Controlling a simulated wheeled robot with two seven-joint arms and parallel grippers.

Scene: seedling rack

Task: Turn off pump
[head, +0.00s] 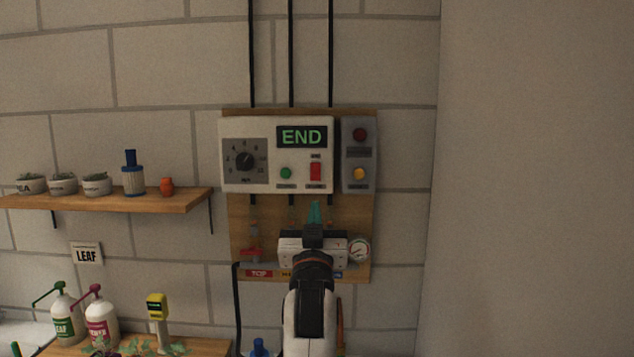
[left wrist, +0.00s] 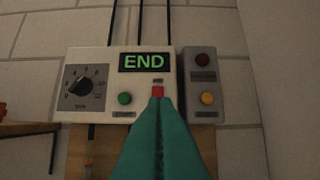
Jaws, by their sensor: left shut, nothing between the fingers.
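A white control box (head: 231,179) hangs on a wooden backboard, with a lit green "END" display (head: 301,136), a black dial (head: 245,160), a green button (head: 286,173) and a red switch (head: 316,171). A grey box (head: 358,147) beside it has a dark red lamp above and an amber one below. My left gripper (head: 315,205) is shut and empty, its teal fingers pointing up just below the white box. In the left wrist view the fingertips (left wrist: 159,102) overlap the lower part of the red switch (left wrist: 158,91); I cannot tell whether they touch. My right gripper is not in view.
A red-handled valve (head: 250,251) and a round gauge (head: 358,249) sit low on the backboard (head: 241,212). A wooden shelf (head: 180,199) with small pots is at left. Pump bottles (head: 101,322) stand on a lower counter. The right wall is bare.

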